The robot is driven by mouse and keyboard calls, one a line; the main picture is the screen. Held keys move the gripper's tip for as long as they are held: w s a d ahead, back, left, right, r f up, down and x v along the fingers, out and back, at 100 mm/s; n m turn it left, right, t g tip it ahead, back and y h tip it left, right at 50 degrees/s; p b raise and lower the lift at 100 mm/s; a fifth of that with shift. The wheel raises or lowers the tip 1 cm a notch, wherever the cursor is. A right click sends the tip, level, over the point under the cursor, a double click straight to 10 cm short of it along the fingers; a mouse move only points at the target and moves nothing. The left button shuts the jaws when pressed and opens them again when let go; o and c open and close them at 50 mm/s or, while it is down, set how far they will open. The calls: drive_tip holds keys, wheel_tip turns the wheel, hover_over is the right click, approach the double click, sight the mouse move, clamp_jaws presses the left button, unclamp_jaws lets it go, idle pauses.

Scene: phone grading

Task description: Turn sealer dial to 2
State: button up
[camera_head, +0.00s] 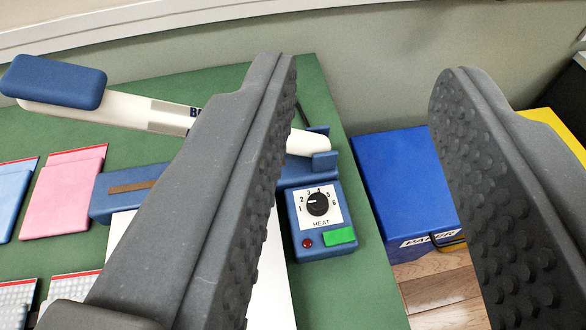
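The sealer (120,205) is blue with a long white arm (130,112) that ends in a blue pad. Its control box (296,240) stands right of the picture's middle on the green bench. The black heat dial (318,204) sits on a white plate numbered 1 to 6. Its white mark points left and slightly up, apparently toward 2, though it is small. My gripper (365,75) is open, with nothing between its wide-apart grey, studded fingers. The dial shows between the fingers, nearer the left one, and neither finger appears to touch it. The left finger hides part of the sealer.
A red lamp (307,243) and green switch (339,236) are below the dial. Pink (62,192) and blue (12,195) pouches lie at left. A blue box (405,185) and a yellow one (562,130) stand at right, beyond the bench edge. A wall is behind.

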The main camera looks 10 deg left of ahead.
drive_tip(key=o, duration=0.3)
drive_tip(key=shift+w, duration=0.2)
drive_tip(key=shift+o, duration=0.2)
drive_tip(key=m+g+p, duration=0.5)
drive_tip(key=g+p, duration=1)
drive_tip(key=p, duration=1.4)
hover_over(318, 199)
wheel_tip(318, 199, down, 18)
wheel_tip(318, 199, down, 14)
drive_tip(key=shift+r+p, duration=0.1)
drive_tip(key=shift+p, duration=0.2)
